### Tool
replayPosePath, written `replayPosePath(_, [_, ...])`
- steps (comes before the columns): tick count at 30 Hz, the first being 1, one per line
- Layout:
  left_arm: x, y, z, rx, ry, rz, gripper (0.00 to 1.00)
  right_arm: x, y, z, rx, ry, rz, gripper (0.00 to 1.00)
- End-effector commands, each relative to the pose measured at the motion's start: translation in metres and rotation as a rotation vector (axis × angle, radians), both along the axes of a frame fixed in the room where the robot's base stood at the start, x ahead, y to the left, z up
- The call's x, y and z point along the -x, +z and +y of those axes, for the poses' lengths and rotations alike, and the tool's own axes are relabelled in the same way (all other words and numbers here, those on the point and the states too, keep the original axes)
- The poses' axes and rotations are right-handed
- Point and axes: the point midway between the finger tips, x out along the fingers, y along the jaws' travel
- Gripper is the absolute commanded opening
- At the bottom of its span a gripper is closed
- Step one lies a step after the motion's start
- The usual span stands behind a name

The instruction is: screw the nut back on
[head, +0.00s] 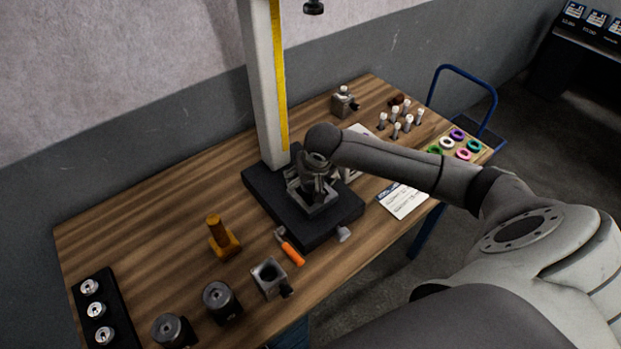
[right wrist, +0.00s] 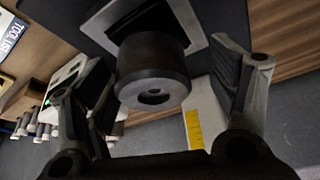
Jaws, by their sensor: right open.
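My right gripper (head: 318,188) is over the grey fixture on the black base of the stand. In the right wrist view its two fingers stand apart (right wrist: 165,95), one on each side of a dark round part with a central hole (right wrist: 153,72). This part may be the nut, but I cannot tell for sure. It sits in front of a square grey plate (right wrist: 186,14), and I see clear gaps between it and the fingers. In the head view the gripper mostly hides it. My left gripper is not in view.
The stand's black base (head: 262,185) carries a pale column with a yellow strip. Nearby are an orange-handled tool (head: 292,252), a grey block (head: 270,278), two dark cylinders (head: 221,302) and an amber block with a post (head: 222,240). The table's left middle is clear.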

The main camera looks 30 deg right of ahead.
Motion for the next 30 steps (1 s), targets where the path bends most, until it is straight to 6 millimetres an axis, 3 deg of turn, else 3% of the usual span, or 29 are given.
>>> replayPosePath(8, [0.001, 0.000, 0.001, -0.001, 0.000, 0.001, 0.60, 0.003, 0.012, 0.000, 0.001, -0.001, -0.005, 0.80])
replayPosePath(21, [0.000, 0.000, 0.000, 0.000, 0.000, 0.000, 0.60, 0.035, 0.091, 0.012, 0.002, 0.002, -0.004, 0.80])
replayPosePath(30, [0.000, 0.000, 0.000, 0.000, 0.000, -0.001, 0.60, 0.044, 0.112, 0.014, 0.002, 0.001, -0.001, 0.80])
